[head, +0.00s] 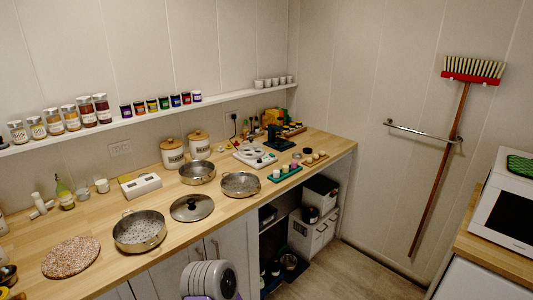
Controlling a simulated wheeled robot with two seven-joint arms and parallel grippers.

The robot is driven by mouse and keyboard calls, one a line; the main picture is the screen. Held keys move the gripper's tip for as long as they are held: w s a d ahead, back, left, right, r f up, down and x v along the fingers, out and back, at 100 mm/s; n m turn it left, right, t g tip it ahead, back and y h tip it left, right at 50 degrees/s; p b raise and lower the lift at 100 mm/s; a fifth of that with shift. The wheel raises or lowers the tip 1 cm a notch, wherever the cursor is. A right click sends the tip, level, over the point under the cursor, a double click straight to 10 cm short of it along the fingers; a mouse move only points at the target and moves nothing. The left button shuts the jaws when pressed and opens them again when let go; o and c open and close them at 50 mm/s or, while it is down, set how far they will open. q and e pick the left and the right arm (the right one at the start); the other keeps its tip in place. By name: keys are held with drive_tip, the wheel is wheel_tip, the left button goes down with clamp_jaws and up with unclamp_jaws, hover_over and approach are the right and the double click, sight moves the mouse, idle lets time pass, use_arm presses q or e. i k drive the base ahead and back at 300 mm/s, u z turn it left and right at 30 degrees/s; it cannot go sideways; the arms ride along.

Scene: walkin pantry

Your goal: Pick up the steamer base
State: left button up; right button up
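Three round steel two-handled pans stand on the wooden counter. The front-left pan (140,230) has a speckled, apparently perforated floor. A second pan (197,172) stands farther back, near the wall. A third pan (241,184) stands to its right, nearer the counter's front edge. A steel lid with a dark knob (192,207) lies on the counter between the front-left and third pans. I cannot tell for certain which pan is the steamer base. Neither of my grippers is in view.
A round speckled mat (71,257) lies left of the front-left pan. A white boxy device (140,185) and lidded canisters (172,154) stand behind. A green tray (284,174) with small items lies to the right. A wall shelf (130,121) with jars runs above the counter.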

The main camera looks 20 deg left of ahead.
sight(198, 172)
drive_tip(key=i, duration=2.2)
drive_tip(key=u, duration=4.3)
drive_tip(key=k, duration=0.35)
drive_tip(key=z, duration=0.05)
